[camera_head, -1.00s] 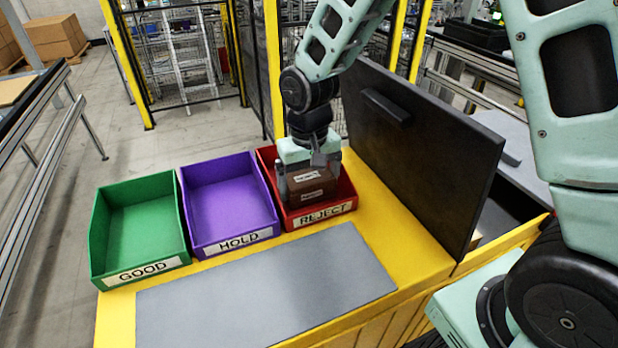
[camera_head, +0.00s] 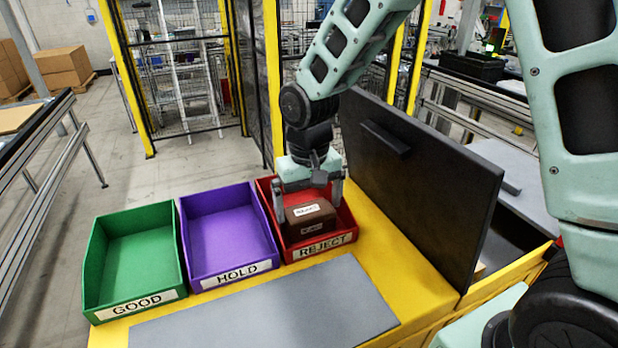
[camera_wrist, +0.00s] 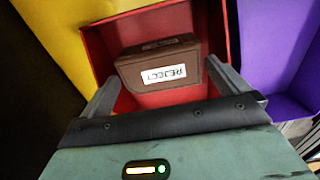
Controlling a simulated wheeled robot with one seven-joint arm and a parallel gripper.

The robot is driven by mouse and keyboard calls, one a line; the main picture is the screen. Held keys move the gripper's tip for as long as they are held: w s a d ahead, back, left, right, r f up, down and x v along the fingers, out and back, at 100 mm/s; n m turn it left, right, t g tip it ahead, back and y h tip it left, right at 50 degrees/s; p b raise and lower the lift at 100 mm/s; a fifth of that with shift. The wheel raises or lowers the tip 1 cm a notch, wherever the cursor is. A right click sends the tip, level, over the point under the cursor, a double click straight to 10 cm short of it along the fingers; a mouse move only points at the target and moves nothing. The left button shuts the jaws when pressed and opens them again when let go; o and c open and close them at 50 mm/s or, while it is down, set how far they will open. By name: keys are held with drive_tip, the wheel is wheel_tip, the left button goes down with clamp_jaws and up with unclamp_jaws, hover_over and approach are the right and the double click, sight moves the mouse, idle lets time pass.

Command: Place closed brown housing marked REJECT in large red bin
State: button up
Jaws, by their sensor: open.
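The closed brown housing (camera_head: 312,216) sits inside the red bin (camera_head: 322,246) marked REJECT. A white label on its top reads REJECT in the wrist view, where the housing (camera_wrist: 150,77) lies between the finger ends. My gripper (camera_head: 309,203) is open just above the housing, with one finger on each side of it. In the wrist view the fingers of my gripper (camera_wrist: 165,85) stand apart from the housing's sides. The housing's underside is hidden.
A purple bin (camera_head: 230,228) marked HOLD and a green bin (camera_head: 133,265) marked GOOD stand left of the red bin, both empty. A raised dark lid (camera_head: 425,165) stands close on the right. A bare grey plate (camera_head: 265,305) lies in front of the bins.

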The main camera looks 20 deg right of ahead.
sight(309, 210)
wheel_tip(309, 210, up, 9)
drive_tip(key=b, duration=0.2)
drive_tip(key=s+a+f+n, duration=0.1)
drive_tip(key=s+a+n, duration=0.1)
drive_tip(key=s, duration=0.5)
drive_tip(key=s+a+f+n, duration=0.2)
drive_tip(key=s+n, duration=0.1)
drive_tip(key=s, duration=0.5)
drive_tip(key=s+a+f+n, duration=0.1)
drive_tip(key=s+a+n, duration=0.1)
drive_tip(key=s, duration=0.6)
drive_tip(key=shift+a+f+n+y, duration=0.25)
drive_tip(key=shift+f+n+y, duration=0.05)
drive_tip(key=shift+f+n, duration=0.1)
drive_tip(key=shift+f, duration=0.1)
wheel_tip(309, 210, down, 7)
drive_tip(key=b, duration=0.6)
drive_tip(key=shift+w+b, duration=0.1)
drive_tip(key=shift+b, duration=0.2)
drive_tip(key=shift+r, duration=0.2)
